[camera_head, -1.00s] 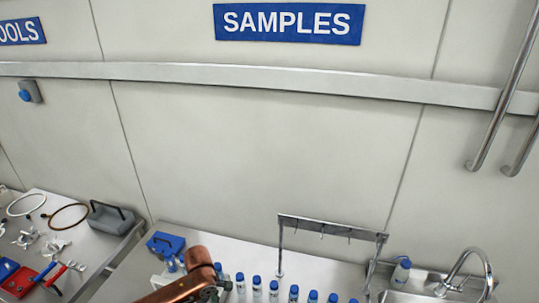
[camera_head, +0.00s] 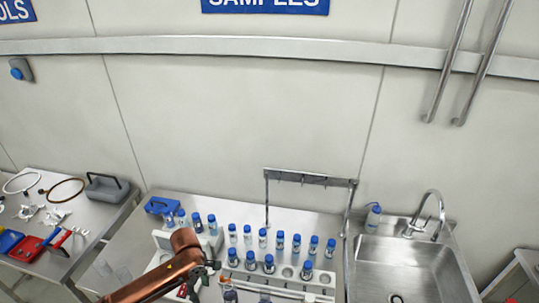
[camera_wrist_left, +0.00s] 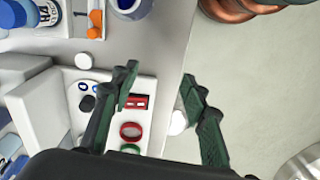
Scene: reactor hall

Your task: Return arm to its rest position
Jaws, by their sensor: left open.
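My copper left arm (camera_head: 165,272) comes in from the lower left over the sample bench. Its dark left gripper (camera_head: 203,281) is small and partly hidden at the bottom of the head view. In the left wrist view the left gripper (camera_wrist_left: 160,84) is open, with nothing between its two green-padded fingers. The fingers hang over the edge of a worktop, beside a white device (camera_wrist_left: 146,115) with a red display, a red ring and a green ring. My right gripper is in neither view.
Several blue-capped vials (camera_head: 281,240) stand in rows on the bench near the gripper. A metal frame (camera_head: 310,180) stands behind them. A sink (camera_head: 400,262) is at right, and a tool table (camera_head: 95,212) at left. Open floor (camera_wrist_left: 255,80) shows beyond the worktop edge.

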